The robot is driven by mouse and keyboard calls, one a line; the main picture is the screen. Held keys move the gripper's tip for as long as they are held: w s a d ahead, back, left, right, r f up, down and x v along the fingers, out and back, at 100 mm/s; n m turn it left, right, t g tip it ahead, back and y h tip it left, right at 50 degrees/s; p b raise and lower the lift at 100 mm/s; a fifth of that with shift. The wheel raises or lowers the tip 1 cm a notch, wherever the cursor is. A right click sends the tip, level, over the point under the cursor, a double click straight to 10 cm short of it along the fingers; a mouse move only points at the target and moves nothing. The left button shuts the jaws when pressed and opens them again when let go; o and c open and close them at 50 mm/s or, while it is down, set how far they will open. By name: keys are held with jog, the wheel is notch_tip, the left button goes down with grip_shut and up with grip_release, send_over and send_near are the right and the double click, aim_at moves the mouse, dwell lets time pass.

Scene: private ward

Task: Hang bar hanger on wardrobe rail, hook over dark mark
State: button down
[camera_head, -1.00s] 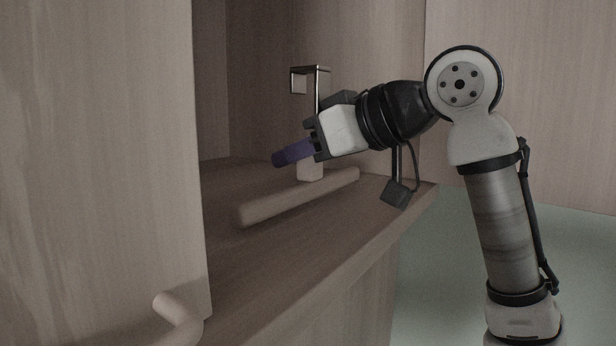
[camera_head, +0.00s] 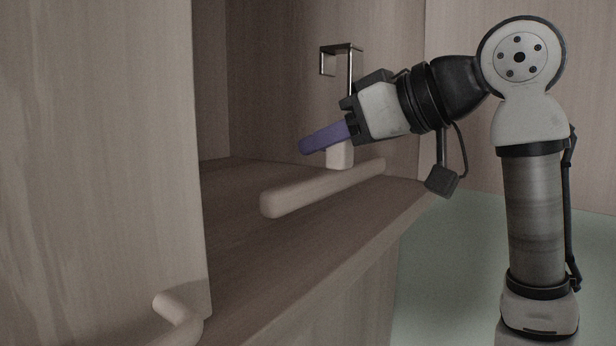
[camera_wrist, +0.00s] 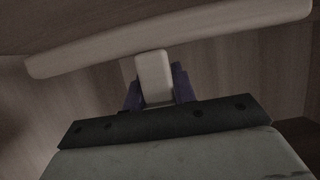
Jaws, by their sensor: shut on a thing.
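The bar hanger (camera_head: 322,188) has a thick pale wooden bar, a short pale neck block and a squared metal hook on a thin stem. My gripper (camera_head: 325,138), with purple fingers, is shut on the neck between bar and hook. The hook stands above the gripper, its open end facing down and left. The hanger is held inside the wardrobe, over its wooden floor; the bar looks clear of it. In the wrist view the bar (camera_wrist: 170,38) crosses the top and the neck (camera_wrist: 154,75) sits between the fingers. The rail and dark mark are not in view.
The wardrobe floor (camera_head: 290,255) lies below, with its front edge running to the right. A wooden panel (camera_head: 95,120) stands close on the left, with a rounded handle (camera_head: 178,312) low on it. Green room floor (camera_head: 480,250) shows at the right.

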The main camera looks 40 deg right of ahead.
jog(key=s+d, duration=0.3)
jog(key=s, duration=0.6)
jog(key=s+d, duration=0.3)
jog(key=s, duration=0.6)
jog(key=shift+s+d, duration=0.25)
jog(key=shift+s, duration=0.1)
jog(key=shift+f, duration=0.1)
